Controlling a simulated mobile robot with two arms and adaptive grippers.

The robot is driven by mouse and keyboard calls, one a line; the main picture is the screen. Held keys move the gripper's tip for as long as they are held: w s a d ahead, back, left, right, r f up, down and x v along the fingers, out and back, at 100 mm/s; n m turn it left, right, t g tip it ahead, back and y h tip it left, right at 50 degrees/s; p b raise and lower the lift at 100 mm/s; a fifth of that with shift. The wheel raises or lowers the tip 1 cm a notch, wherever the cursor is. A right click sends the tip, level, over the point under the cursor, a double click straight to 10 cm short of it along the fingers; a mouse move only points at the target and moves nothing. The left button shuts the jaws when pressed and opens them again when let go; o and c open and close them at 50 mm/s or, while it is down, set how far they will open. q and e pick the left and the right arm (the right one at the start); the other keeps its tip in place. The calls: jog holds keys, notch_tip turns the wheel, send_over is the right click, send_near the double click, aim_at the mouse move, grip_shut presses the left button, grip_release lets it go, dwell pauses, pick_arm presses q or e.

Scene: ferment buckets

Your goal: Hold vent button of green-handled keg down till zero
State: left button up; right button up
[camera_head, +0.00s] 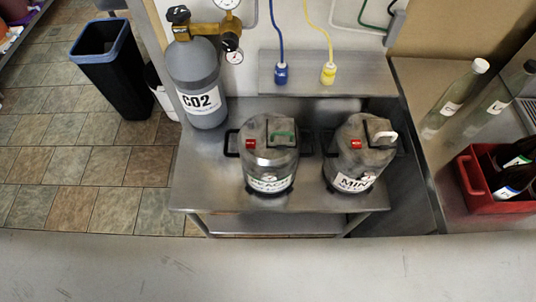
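The green-handled keg (269,160) stands upright on the steel table, a dark grey metal keg with a label low on its front. Its green handle (283,135) lies on the lid, and a red button (250,143) sits left of it. A second keg (355,160) stands to its right, with a white handle (385,134), its own red button (356,143) and a label that seems to read MINT. No pressure reading on either keg can be made out. Neither of my grippers is in view.
A grey CO2 cylinder (198,83) with brass regulator and gauges stands behind left on the steel table (205,185). Blue (281,74) and yellow (328,73) hose connectors rest on the shelf behind. Bottles and a red crate (475,188) are at right. The table's front-left is clear.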

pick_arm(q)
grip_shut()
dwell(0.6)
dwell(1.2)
